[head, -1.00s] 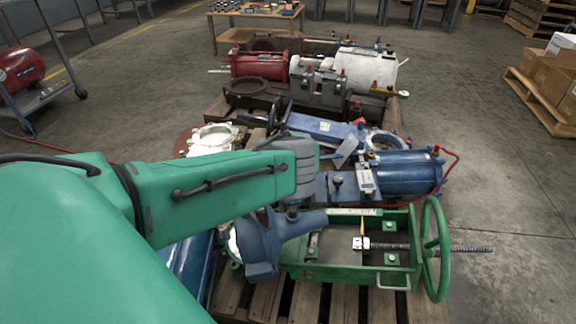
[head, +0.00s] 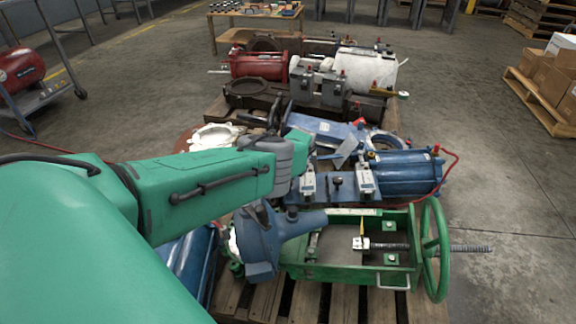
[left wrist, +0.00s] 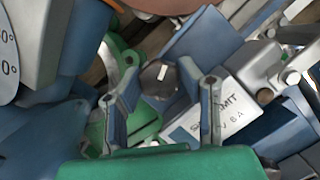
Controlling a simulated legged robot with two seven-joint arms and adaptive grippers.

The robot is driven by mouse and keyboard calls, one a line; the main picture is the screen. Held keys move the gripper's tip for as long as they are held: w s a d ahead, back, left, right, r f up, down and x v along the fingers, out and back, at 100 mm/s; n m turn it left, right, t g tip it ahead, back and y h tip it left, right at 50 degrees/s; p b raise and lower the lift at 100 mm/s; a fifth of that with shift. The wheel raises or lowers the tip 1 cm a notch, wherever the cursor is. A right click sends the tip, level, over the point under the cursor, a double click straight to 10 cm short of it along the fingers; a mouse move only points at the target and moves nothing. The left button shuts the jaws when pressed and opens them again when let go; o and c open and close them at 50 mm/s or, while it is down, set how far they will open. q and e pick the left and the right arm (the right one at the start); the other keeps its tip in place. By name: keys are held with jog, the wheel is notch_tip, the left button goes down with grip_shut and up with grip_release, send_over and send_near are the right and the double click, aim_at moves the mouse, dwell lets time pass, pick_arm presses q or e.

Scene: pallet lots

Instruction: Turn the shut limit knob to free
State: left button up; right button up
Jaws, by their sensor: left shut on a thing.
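My left gripper (left wrist: 158,66) has its two fingertips on opposite sides of the dark round shut limit knob (left wrist: 160,84), shut on it. A short white mark shows on the knob's top, running nearly up and down in the left wrist view. A white label plate (left wrist: 228,112) lies to the right of the knob, partly covered by a finger; "MIT" and "6A" can be read on it. In the head view my green left arm reaches over the blue valve assembly and hides its fingers and the knob. My right gripper is not in view.
A green frame (head: 345,275) with a handwheel (head: 435,250) stands on the pallet in front. A blue cylinder (head: 405,172) and small grey boxes (head: 365,178) lie right of my arm. A dial face (left wrist: 8,50) is close at the left of the wrist view.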

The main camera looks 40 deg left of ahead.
pick_arm(q)
jog(key=shift+w+a+r, duration=0.2)
jog(key=shift+w+r, duration=0.1)
jog(key=o, duration=1.1)
jog(key=shift+s+d, duration=0.1)
jog(key=shift+d, duration=0.05)
jog(key=shift+f, duration=0.1)
jog(key=v, duration=1.2)
